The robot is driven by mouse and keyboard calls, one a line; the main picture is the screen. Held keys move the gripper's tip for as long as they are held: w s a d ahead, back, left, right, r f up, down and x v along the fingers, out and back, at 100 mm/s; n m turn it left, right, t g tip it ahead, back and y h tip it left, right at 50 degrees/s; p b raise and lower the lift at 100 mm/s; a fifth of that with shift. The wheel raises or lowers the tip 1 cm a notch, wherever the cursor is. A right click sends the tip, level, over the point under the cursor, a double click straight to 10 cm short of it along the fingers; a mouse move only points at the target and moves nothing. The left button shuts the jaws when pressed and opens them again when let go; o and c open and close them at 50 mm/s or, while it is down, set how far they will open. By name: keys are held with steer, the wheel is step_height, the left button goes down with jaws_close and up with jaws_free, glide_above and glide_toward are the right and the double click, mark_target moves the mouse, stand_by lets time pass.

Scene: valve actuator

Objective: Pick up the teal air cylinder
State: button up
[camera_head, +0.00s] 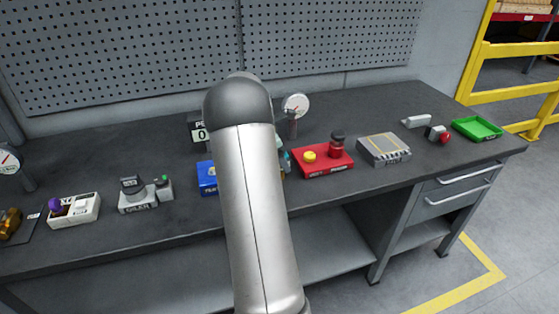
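A small teal part (286,160) shows just right of my arm on the workbench. It may be the teal air cylinder, but most of it is hidden behind the arm and I cannot tell its full shape. My arm reaches up through the middle of the view, over the bench. My gripper is hidden behind my arm, so its opening and its distance from the teal part do not show.
On the bench (400,110), a blue box (207,179) is partly hidden left of my arm. Right of it stand a red base (323,166) with a yellow button, a grey box (384,149), a gauge (294,106) and a green tray (477,129). A pegboard (330,40) rises behind.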

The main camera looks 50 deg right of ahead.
steer(key=shift+x, duration=0.8)
steer(key=c, duration=1.3)
steer(key=shift+o, duration=0.2)
steer(key=shift+r, duration=0.15)
steer(key=shift+r, duration=1.25)
steer(key=s+a+r+b, duration=0.3)
steer(key=s+a+r, duration=0.6)
steer(key=a+r, duration=0.1)
steer(key=shift+s, duration=0.4)
